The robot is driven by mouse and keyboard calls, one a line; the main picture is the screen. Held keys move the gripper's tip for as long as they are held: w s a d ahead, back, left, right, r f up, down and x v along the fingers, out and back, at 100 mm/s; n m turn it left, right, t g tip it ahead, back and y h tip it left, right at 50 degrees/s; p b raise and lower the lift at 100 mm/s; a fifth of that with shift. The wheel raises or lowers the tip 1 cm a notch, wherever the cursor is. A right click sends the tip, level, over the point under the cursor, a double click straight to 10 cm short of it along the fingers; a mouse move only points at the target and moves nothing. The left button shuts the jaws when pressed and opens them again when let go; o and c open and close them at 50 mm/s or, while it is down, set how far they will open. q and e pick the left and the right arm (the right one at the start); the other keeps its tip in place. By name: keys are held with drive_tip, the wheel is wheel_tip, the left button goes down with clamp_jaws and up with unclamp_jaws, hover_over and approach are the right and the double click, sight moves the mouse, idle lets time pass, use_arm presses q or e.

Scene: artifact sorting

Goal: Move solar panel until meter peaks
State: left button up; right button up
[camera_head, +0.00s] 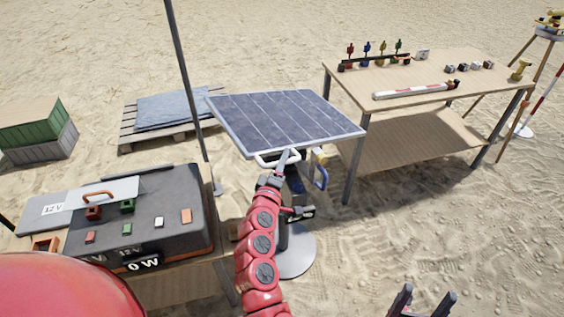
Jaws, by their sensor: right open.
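The solar panel (290,117), dark blue with a pale frame, sits tilted on a stand with a round white base (295,262). A pale handle (266,161) is on its near edge. My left gripper (284,158) is at this handle, its narrow fingers across it and seemingly shut on it; the contact is small in view. The meter display (143,264) on the dark grey box's front reads 0 W. My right gripper (424,303) is open and empty at the bottom edge, apart from the panel.
The dark box (180,235) with coloured blocks stands on a small table at left. A thin pole (185,80) rises behind it. A wooden table (350,86) with small items stands at right. A pallet (128,138) and crates (35,130) lie behind. Sand at lower right is clear.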

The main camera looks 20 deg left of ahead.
use_arm(q)
drive_tip(key=shift+s, duration=0.6)
drive_tip(key=s+p, duration=0.4)
drive_tip(key=s, duration=1.2)
drive_tip(key=shift+d+r+p, duration=0.3)
drive_tip(key=shift+d, duration=0.1)
